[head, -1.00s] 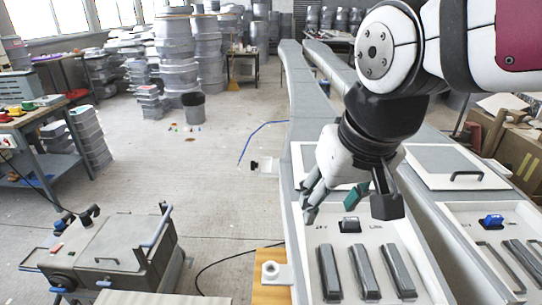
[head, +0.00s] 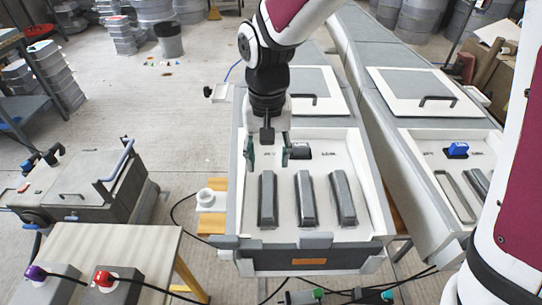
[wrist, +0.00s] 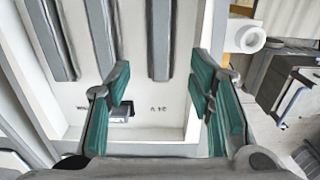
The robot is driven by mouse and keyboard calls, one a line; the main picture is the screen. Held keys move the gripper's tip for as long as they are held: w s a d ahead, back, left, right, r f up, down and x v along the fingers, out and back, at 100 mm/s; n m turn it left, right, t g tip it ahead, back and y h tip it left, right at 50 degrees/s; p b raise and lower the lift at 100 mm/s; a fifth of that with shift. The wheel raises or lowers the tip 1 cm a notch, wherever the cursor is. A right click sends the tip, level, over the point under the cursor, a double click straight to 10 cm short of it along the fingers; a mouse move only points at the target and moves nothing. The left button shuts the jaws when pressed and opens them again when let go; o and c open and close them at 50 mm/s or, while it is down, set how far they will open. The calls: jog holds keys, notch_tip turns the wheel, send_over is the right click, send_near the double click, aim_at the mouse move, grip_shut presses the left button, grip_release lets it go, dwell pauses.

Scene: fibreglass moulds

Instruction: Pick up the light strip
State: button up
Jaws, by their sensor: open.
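Three long grey strips lie side by side in a white tray (head: 350,228): a left strip (head: 267,200), a middle strip (head: 306,199) and a right strip (head: 343,198). They look much alike; I cannot tell which is called the light strip. My gripper (head: 268,155) points down, open and empty, just beyond the far end of the left strip. In the wrist view, my gripper (wrist: 162,92) has its green-padded fingers well apart. The left strip (wrist: 159,42) shows between them, further ahead, untouched. The middle strip (wrist: 101,40) and right strip (wrist: 50,38) lie to its left.
A small black switch box (head: 300,150) sits in the tray just right of the gripper. A lidded panel with a handle (head: 302,93) lies behind. A second tray (head: 430,160) with a blue switch (head: 457,149) stands to the right. A table with buttons (head: 150,250) is at the lower left.

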aim_at(268, 192)
notch_tip(268, 192, down, 11)
jog(key=shift+w+f+p, duration=0.1)
jog(key=shift+f+p, duration=0.1)
jog(key=shift+p, duration=0.1)
dwell(0.4)
jog(key=shift+a, duration=0.1)
grip_shut()
